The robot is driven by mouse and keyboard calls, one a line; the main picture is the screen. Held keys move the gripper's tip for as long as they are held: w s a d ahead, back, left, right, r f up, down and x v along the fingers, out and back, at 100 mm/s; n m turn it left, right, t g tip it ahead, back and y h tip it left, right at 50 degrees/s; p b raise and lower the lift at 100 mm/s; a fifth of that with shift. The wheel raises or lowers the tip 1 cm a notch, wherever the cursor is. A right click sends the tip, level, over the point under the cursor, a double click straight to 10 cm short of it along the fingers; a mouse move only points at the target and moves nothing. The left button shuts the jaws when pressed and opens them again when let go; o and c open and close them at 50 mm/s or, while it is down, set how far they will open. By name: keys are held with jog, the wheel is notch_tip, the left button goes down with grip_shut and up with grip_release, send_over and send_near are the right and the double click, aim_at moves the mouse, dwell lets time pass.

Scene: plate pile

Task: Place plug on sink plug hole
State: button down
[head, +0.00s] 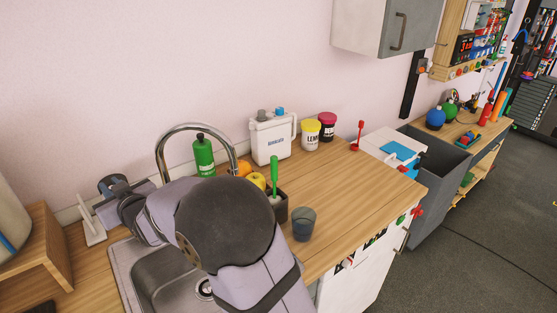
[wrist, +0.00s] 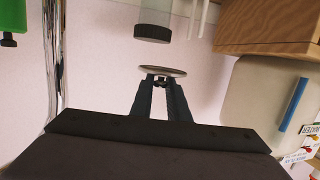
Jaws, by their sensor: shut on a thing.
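My gripper (wrist: 161,79) shows in the wrist view, with its two dark fingers close together. They are shut on the plug (wrist: 162,71), a thin round grey disc seen nearly edge-on at the fingertips. In the head view my arm reaches left across the counter, and I cannot make out the fingertips or the plug there. The metal sink (head: 122,262) is at the lower left of the head view, partly hidden by my arm. Its plug hole (head: 205,291) shows on the basin floor beside my arm, partly covered by it.
A curved tap (head: 183,126) and a green bottle (head: 203,157) stand behind the sink. A wooden box (head: 45,256) is at the far left. A dark-capped object (wrist: 153,33) is close to the plug in the wrist view. A cup (head: 303,223) stands right of my arm.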

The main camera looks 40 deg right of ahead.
jog(key=d+r+m+h+p, duration=0.1)
jog(key=d+r+p, duration=0.45)
jog(key=r, duration=0.35)
jog(key=d+r+h+p, duration=0.1)
jog(key=d+r+p, duration=0.4)
jog(key=r, duration=0.4)
jog(key=d+r+m+h, duration=0.1)
jog(key=d, duration=1)
jog(key=m+g+h+b, duration=0.2)
jog(key=m+h+b, duration=0.55)
jog(key=b, duration=0.65)
send_over(348, 205)
notch_tip(348, 205, down, 29)
jog(key=shift+n+h, duration=0.45)
jog(key=shift+d+f+p, duration=0.15)
jog(key=shift+f+p, duration=0.35)
jog(key=shift+f, duration=4.4)
jog(key=shift+f, duration=0.15)
